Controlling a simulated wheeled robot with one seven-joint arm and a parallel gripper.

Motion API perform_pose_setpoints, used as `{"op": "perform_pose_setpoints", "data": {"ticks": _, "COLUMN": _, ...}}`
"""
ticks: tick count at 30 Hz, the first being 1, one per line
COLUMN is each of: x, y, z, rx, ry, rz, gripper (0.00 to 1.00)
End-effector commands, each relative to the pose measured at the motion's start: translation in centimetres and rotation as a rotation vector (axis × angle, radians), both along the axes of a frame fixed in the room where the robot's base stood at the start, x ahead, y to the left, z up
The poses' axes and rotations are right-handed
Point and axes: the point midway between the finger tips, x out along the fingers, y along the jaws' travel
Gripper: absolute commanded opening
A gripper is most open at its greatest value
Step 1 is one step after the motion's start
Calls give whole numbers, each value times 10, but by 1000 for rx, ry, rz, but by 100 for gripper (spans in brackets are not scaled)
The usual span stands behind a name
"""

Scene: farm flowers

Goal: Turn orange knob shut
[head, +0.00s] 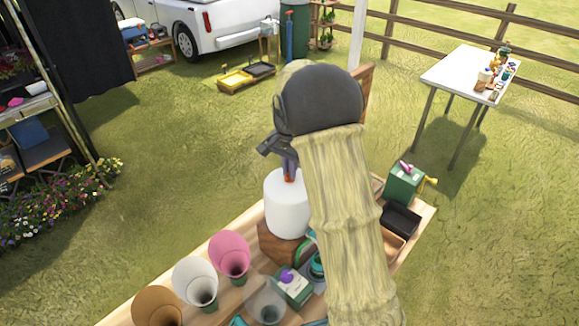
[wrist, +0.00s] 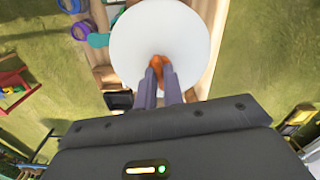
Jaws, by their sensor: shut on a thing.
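The orange knob (wrist: 157,61) is on the round white top of a white cylindrical container (wrist: 146,27), near its edge on my gripper's side in the wrist view. My gripper (wrist: 158,66) has its two grey fingers closed around the knob. In the head view the white container (head: 288,205) stands on a brown wooden block (head: 277,243) on the table. My gripper (head: 289,172) reaches down to its top there, with a bit of orange showing between the fingertips. My arm hides the right side of the container.
Brown, white and pink cones (head: 230,256) stand in front left on the wooden table (head: 245,222). A green box (head: 403,183) and a black tray (head: 400,220) sit to the right. A white side table (head: 468,72) stands apart on the grass.

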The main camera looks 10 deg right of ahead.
Motion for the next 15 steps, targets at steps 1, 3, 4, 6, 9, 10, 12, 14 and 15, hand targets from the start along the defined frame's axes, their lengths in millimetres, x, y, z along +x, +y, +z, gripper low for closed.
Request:
{"op": "perform_pose_setpoints", "data": {"ticks": 1, "x": 1, "y": 0, "z": 2, "rx": 0, "ry": -3, "rz": -31, "gripper": 0}}
{"op": "perform_pose_setpoints", "data": {"ticks": 3, "x": 1, "y": 0, "z": 2, "rx": -1, "ry": -4, "rz": -74, "gripper": 0}}
{"op": "perform_pose_setpoints", "data": {"ticks": 4, "x": 1, "y": 0, "z": 2, "rx": -1, "ry": -4, "rz": -91, "gripper": 0}}
{"op": "perform_pose_setpoints", "data": {"ticks": 6, "x": 1, "y": 0, "z": 2, "rx": 0, "ry": -4, "rz": -125, "gripper": 0}}
{"op": "perform_pose_setpoints", "data": {"ticks": 9, "x": 1, "y": 0, "z": 2, "rx": 0, "ry": -4, "rz": -160, "gripper": 0}}
{"op": "perform_pose_setpoints", "data": {"ticks": 10, "x": 1, "y": 0, "z": 1, "rx": 0, "ry": -5, "rz": -168, "gripper": 0}}
{"op": "perform_pose_setpoints", "data": {"ticks": 12, "x": 1, "y": 0, "z": 1, "rx": 0, "ry": -5, "rz": -180, "gripper": 0}}
{"op": "perform_pose_setpoints", "data": {"ticks": 14, "x": 1, "y": 0, "z": 1, "rx": 0, "ry": -5, "rz": -188, "gripper": 0}}
{"op": "perform_pose_setpoints", "data": {"ticks": 15, "x": 1, "y": 0, "z": 1, "rx": 0, "ry": -5, "rz": -191, "gripper": 0}}
